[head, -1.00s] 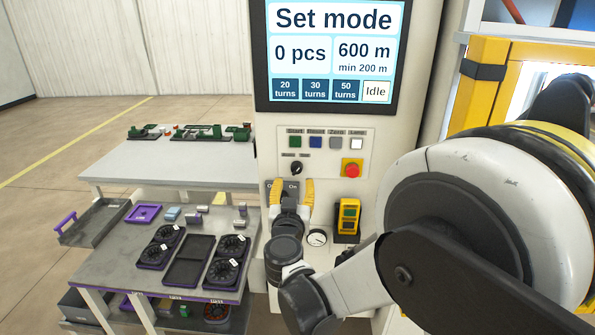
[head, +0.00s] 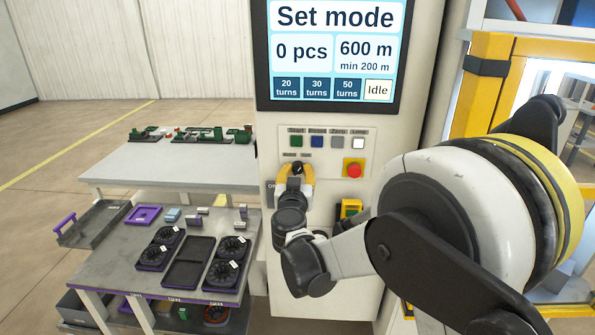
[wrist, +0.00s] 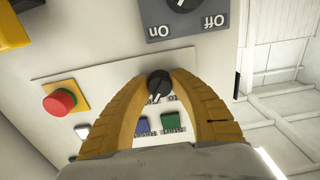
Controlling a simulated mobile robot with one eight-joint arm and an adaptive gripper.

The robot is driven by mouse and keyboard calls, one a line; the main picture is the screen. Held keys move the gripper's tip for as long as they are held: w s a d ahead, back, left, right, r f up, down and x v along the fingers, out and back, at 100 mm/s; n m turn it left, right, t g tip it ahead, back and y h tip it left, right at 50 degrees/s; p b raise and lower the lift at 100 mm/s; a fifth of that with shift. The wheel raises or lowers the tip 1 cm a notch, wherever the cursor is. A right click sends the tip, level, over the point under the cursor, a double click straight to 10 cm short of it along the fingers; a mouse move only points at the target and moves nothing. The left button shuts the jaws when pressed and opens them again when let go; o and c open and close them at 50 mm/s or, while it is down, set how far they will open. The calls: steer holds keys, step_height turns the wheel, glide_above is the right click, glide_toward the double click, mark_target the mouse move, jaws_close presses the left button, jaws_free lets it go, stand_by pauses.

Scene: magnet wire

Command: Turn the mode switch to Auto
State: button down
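The mode switch (head: 297,169) is a small black rotary knob on the machine's control panel, below the row of buttons. In the wrist view it (wrist: 158,83) sits between my fingertips, its light pointer line toward the lower part of the picture. The two small labels beside it are partly covered by my fingers and too small to read. My gripper (head: 296,172) has yellow fingers that arch inward around the knob. In the wrist view the gripper (wrist: 160,76) appears to touch the knob on both sides.
A red emergency button (head: 354,168) is right of the knob. The green button (head: 296,141) and blue button (head: 317,141) sit above. An On/Off rotary switch (wrist: 183,4) is close by in the wrist view. The screen (head: 334,50) reads "Set mode" and "Idle".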

steer(key=shift+n, duration=0.4)
steer(key=n, duration=0.5)
steer(key=shift+d+n, duration=0.1)
steer(key=shift+n, duration=0.3)
steer(key=n, duration=0.3)
steer(key=shift+n, duration=2.1)
steer(key=c, duration=1.1)
jaws_free()
steer(key=shift+s, duration=0.15)
